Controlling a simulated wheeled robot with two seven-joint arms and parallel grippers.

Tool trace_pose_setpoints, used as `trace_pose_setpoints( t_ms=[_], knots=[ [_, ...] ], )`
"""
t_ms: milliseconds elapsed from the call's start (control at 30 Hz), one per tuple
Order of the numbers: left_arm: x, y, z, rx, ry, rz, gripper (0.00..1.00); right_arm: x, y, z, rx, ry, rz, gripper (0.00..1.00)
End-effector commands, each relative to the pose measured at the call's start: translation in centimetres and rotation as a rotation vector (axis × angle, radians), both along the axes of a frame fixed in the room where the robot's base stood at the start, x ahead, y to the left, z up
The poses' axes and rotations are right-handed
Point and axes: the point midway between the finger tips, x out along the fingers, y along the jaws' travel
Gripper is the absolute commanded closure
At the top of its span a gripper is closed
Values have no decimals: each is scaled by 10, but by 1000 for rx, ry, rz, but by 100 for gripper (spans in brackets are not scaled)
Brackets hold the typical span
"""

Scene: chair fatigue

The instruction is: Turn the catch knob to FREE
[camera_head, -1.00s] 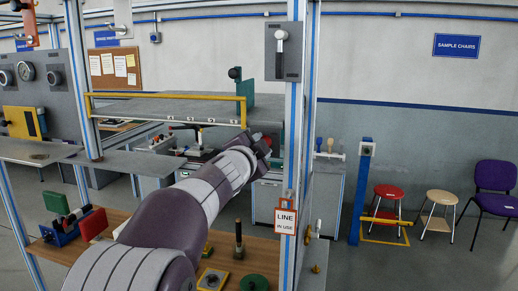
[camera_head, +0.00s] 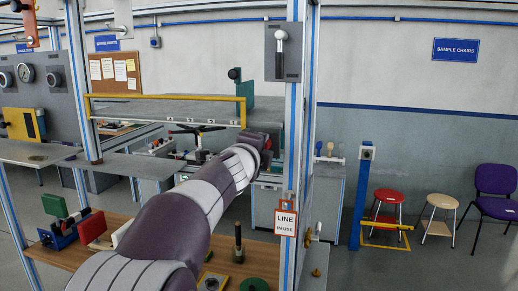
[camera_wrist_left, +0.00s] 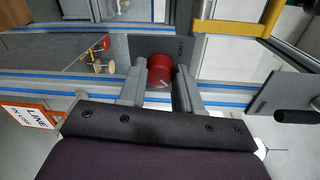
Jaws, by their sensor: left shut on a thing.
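The catch knob (camera_wrist_left: 159,66) is a red round knob with a white pointer line, on a grey plate (camera_wrist_left: 192,48) fixed to the frame. My left gripper (camera_wrist_left: 160,77) is shut on the knob, with one grey finger on each side of it. The small lettering on the plate is too blurred to read. In the head view my left gripper (camera_head: 266,143) is at the post, below the yellow-edged shelf, and a bit of red shows there. The arm and wrist hide most of the knob in that view. My right gripper is not in view.
A "LINE IN USE" sign (camera_head: 285,221) hangs on the post below the gripper. The yellow-edged shelf (camera_head: 170,107) is just above. A lever on a grey panel (camera_head: 281,50) is higher up. A wooden bench (camera_head: 140,228) with fixtures lies below my arm.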

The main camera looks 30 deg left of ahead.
Motion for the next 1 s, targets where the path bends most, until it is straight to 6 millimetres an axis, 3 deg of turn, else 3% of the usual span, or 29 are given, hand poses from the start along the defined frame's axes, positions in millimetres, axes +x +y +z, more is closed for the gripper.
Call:
trace_pose_setpoints(
  t_ms=[667, 700, 733, 1000],
  knots=[
    [0, 0, -1, 49, 14, 0, 97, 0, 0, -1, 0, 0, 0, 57],
    [0, 0, -1, 49, 13, 0, 53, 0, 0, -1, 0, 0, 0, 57],
    [0, 0, -1, 49, 13, 0, 44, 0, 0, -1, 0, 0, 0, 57],
    [0, 0, 0, 48, 13, 0, 41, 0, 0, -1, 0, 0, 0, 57]
  ],
)
